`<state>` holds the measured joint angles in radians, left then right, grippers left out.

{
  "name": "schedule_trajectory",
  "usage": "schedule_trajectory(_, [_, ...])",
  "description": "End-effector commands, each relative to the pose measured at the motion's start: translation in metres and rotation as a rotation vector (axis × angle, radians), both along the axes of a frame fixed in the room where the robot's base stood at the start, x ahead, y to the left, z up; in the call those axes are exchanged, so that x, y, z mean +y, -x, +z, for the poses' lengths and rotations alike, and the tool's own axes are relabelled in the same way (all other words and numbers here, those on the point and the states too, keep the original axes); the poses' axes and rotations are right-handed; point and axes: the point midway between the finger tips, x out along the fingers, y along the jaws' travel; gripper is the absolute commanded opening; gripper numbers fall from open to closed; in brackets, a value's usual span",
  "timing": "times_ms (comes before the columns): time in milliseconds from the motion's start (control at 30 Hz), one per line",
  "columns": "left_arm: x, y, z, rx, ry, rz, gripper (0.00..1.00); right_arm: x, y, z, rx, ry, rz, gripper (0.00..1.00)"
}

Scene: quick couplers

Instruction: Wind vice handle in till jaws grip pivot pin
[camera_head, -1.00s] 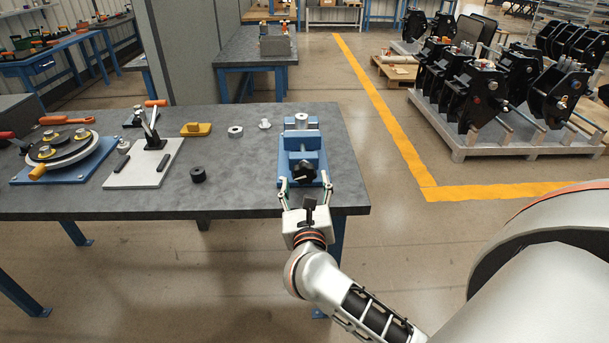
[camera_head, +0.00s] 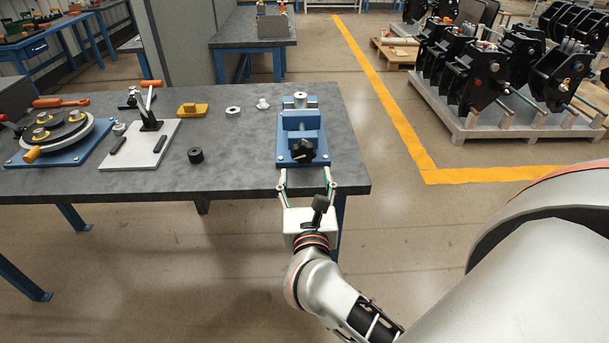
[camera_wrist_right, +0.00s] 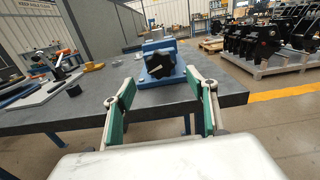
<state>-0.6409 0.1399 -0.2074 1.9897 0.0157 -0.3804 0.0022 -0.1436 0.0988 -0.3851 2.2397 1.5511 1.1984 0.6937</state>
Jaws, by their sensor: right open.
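The blue vice (camera_head: 301,121) stands at the right end of the grey bench. Its black star-shaped handle (camera_head: 303,151) faces me and also shows in the right wrist view (camera_wrist_right: 159,65). A silver round piece (camera_head: 300,98), perhaps the pivot pin, stands upright at the far end of the vice. I cannot tell whether the jaws touch it. My right gripper (camera_head: 308,178) is open and empty, just in front of the handle and apart from it. In the right wrist view its green-padded fingers (camera_wrist_right: 160,88) stand wide on either side below the handle. My left gripper is not in view.
Left of the vice lie a black ring (camera_head: 195,155), a pale ring (camera_head: 233,111), a small pale fitting (camera_head: 263,104) and a yellow block (camera_head: 192,110). A toggle clamp on a white plate (camera_head: 133,158) and a round fixture stand farther left. The bench's front edge is below my gripper.

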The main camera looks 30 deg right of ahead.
Motion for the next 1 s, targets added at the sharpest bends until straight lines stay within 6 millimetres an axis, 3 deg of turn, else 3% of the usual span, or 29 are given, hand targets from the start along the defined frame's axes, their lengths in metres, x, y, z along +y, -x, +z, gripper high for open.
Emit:
schedule_trajectory(67, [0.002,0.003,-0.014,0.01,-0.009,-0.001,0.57,-0.005,-0.007,-0.01,-0.04,-0.081,-0.002,0.57])
schedule_trajectory(300, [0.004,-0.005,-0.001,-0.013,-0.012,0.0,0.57,-0.017,-0.027,-0.001,-0.074,-0.117,0.0,0.57])
schedule_trajectory(633, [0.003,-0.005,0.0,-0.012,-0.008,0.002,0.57,-0.042,-0.067,-0.002,-0.071,-0.116,0.0,0.57])
schedule_trajectory(1000, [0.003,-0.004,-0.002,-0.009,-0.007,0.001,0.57,-0.048,-0.077,-0.003,-0.07,-0.116,0.001,0.57])
